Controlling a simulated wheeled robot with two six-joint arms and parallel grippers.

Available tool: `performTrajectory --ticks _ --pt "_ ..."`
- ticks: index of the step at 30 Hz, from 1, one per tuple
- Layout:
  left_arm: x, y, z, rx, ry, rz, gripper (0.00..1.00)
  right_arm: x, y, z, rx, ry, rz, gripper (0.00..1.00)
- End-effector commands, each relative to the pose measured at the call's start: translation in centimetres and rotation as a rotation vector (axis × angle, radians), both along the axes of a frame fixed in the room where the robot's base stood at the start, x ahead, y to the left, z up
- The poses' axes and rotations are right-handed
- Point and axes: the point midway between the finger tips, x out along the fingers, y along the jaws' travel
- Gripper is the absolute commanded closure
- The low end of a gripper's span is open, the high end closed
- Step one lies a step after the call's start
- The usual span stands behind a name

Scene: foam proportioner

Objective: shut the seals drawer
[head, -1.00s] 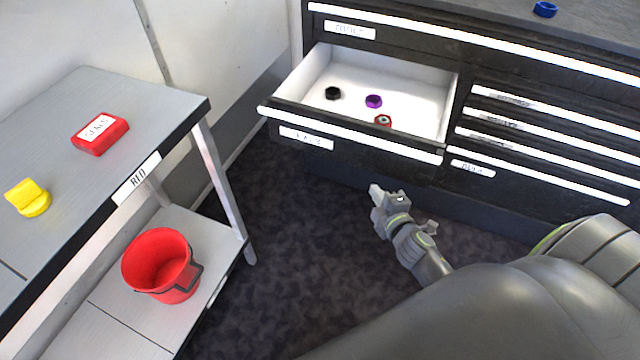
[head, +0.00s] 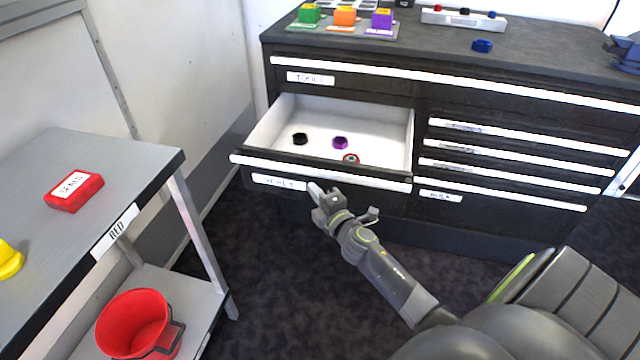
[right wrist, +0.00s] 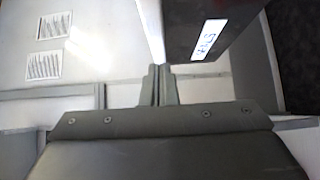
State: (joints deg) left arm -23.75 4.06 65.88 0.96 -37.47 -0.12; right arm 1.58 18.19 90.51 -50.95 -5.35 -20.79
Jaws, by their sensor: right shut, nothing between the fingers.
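The seals drawer (head: 278,180) stands pulled open from the black cabinet. Its white inside holds a black cap (head: 300,139), a purple cap (head: 340,143) and a red ring-like part (head: 351,158). My right gripper (head: 315,190) is shut and empty, just in front of the drawer's front, by the right end of its label. In the right wrist view, the shut fingers (right wrist: 157,72) point toward the dark drawer front with its white label (right wrist: 208,39). I cannot tell whether they touch it. My left gripper is not in view.
A grey bench (head: 150,150) on the left carries a red seals box (head: 74,192) and a yellow part (head: 8,260). A red bucket (head: 135,322) stands on its lower shelf. The cabinet top (head: 430,40) holds several coloured blocks and a blue ring (head: 482,46). Dark floor between is clear.

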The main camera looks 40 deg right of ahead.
Motion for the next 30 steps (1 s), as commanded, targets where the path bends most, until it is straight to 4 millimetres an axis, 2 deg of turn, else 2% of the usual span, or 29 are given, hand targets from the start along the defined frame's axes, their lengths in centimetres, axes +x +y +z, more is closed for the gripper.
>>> performTrajectory --ticks 3,7,27,30 --pt "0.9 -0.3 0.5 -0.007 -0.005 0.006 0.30 1.0 -1.6 -0.2 -0.006 0.001 -0.001 1.00" --pt "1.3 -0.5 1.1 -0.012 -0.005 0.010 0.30 1.7 -2.3 -0.2 -0.005 0.001 0.000 1.00" --pt "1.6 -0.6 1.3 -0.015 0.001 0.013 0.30 2.5 -3.3 -0.1 -0.003 0.001 -0.001 1.00" --pt "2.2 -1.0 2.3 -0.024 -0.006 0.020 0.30 3.1 -4.1 -0.2 -0.006 0.001 -0.002 1.00"
